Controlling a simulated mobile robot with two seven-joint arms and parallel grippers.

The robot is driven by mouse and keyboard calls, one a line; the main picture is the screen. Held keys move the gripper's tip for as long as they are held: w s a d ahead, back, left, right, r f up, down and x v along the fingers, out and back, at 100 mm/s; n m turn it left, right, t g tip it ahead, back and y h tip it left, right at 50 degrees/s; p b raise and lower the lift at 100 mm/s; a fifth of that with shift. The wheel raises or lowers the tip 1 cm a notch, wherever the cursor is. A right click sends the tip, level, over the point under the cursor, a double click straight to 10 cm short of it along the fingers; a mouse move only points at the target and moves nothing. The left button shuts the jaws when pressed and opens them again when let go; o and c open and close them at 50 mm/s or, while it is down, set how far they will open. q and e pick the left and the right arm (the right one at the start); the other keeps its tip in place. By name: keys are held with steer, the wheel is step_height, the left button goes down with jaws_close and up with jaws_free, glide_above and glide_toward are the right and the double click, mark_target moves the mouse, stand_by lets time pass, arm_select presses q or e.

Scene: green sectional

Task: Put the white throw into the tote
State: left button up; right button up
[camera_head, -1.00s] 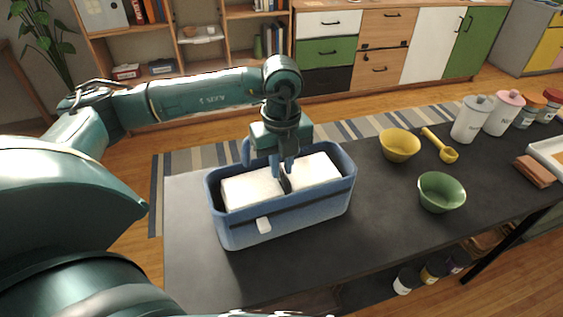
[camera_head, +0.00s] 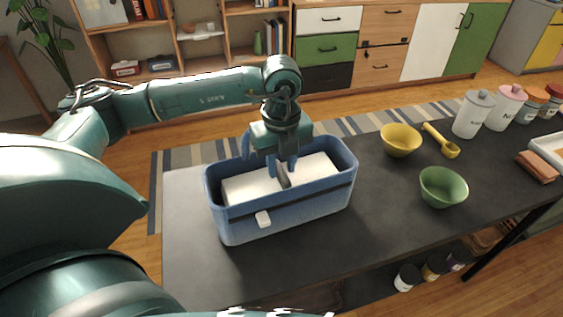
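The blue tote (camera_head: 290,217) stands on the dark table, left of its middle. The white throw lies inside it, below the rim, showing as a white part on the left (camera_head: 250,189) and another on the right (camera_head: 313,168). My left gripper (camera_head: 282,172) points down into the middle of the tote, between these parts. Its fingers stand apart and look open, with their tips close to the throw. The gripper hides the middle of the throw. My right gripper is out of view.
Right of the tote stand a yellow bowl (camera_head: 401,141), a green bowl (camera_head: 443,187) and a yellow scoop (camera_head: 442,141). Several lidded jars (camera_head: 473,115) stand at the far right, near a folded brown cloth (camera_head: 537,166). The table left of the tote is clear.

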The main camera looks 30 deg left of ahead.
arm_select(q)
steer(key=shift+o, duration=1.3)
step_height(320, 180, up, 13)
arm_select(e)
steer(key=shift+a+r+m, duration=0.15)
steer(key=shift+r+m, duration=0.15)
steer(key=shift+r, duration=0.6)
